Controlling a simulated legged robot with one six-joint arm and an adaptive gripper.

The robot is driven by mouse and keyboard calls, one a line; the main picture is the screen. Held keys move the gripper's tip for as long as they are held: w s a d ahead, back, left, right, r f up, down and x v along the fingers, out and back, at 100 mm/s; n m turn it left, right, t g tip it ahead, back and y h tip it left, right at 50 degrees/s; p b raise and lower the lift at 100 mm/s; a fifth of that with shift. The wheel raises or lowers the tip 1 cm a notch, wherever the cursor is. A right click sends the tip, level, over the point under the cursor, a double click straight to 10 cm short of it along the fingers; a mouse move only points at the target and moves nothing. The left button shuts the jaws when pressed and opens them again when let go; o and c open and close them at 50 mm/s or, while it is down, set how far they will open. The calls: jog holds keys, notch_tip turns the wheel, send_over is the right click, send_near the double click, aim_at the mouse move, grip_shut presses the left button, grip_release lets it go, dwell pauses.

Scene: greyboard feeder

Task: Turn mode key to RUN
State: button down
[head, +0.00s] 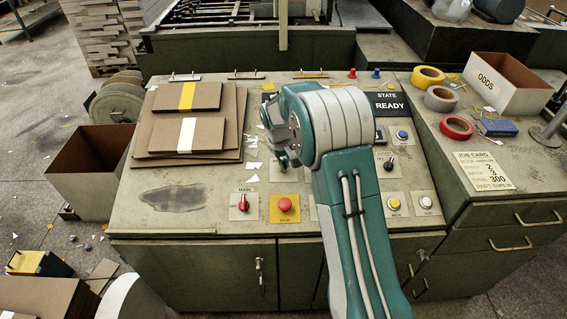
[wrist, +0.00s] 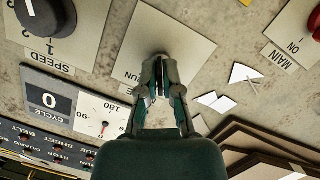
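In the wrist view, a beige plate (wrist: 172,38) with partly covered lettering ending in "UN" lies under my gripper (wrist: 161,75). The mode key itself is not clearly visible; my fingers cover the middle of the plate. The two fingers are close together, with a narrow dark gap between them. I cannot tell whether they grip the key. In the head view, my gripper (head: 284,160) points down at the panel beside the loose paper scraps, and my arm hides the panel behind it.
The red MAIN switch (head: 243,202) and red stop button (head: 285,204) sit at the panel's front. The speed knob (wrist: 45,16) and cycle counter (wrist: 47,100) are close to my gripper. Stacked greyboard (head: 186,137) lies to the left. The READY display (head: 389,105) is behind my arm.

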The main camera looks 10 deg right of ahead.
jog(key=shift+m, duration=0.3)
jog(key=m+y, duration=0.1)
jog(key=m, duration=0.4)
jog(key=shift+w, duration=0.1)
jog(key=m+y, duration=0.1)
jog(key=m, duration=0.5)
jog(key=shift+r+t, duration=0.1)
jog(key=shift+t, duration=0.2)
jog(key=shift+y, duration=0.3)
jog(key=c, duration=0.8)
grip_release()
jog(key=shift+a, duration=0.1)
